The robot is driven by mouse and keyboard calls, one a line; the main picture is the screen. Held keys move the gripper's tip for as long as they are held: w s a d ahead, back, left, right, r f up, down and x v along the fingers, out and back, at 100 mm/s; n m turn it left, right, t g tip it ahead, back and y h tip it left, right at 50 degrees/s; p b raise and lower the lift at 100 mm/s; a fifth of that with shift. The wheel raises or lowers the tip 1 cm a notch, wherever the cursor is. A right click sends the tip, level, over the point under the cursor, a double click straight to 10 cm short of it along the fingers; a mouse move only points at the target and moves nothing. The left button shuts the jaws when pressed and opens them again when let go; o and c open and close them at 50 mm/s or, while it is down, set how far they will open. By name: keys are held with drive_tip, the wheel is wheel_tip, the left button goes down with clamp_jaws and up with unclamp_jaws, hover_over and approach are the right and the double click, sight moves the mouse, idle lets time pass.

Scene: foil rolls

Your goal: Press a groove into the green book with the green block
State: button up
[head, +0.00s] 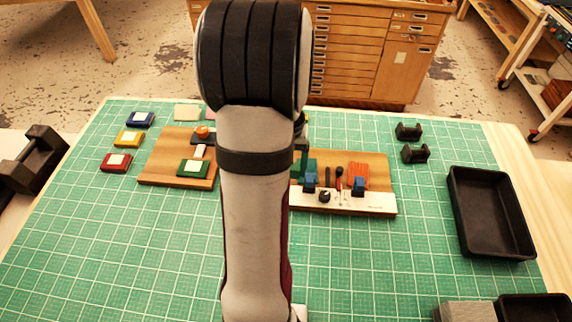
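The green book (193,168) lies flat on the left wooden board, near its front edge, with a pale patch on its top. A green block-like piece (306,167) shows just right of my arm, at the left end of the right wooden board; its left part is hidden. My gripper (301,131) is mostly hidden behind my own arm. Only a dark sliver of it shows, above the green piece. I cannot tell whether its fingers touch or hold that piece, or whether they are open.
Blue (139,119), yellow (128,139) and red (116,162) books lie left of the left board (160,165). The right board (385,170) carries small tools and blue blocks. Black stands (415,153) and a black tray (490,250) are at right. The front left mat is clear.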

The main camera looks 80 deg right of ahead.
drive_tip(key=w+d+f, duration=0.1)
drive_tip(key=w+d, duration=0.4)
drive_tip(key=w, duration=0.6)
approach(192, 171)
drive_tip(key=shift+s+f, duration=0.4)
drive_tip(key=shift+s, duration=0.35)
drive_tip(key=shift+w+f, duration=0.1)
drive_tip(key=shift+f, duration=2.45)
drive_tip(key=shift+f, duration=0.45)
drive_tip(key=shift+w, duration=0.3)
drive_tip(key=shift+w, duration=0.1)
drive_tip(key=shift+w, duration=0.3)
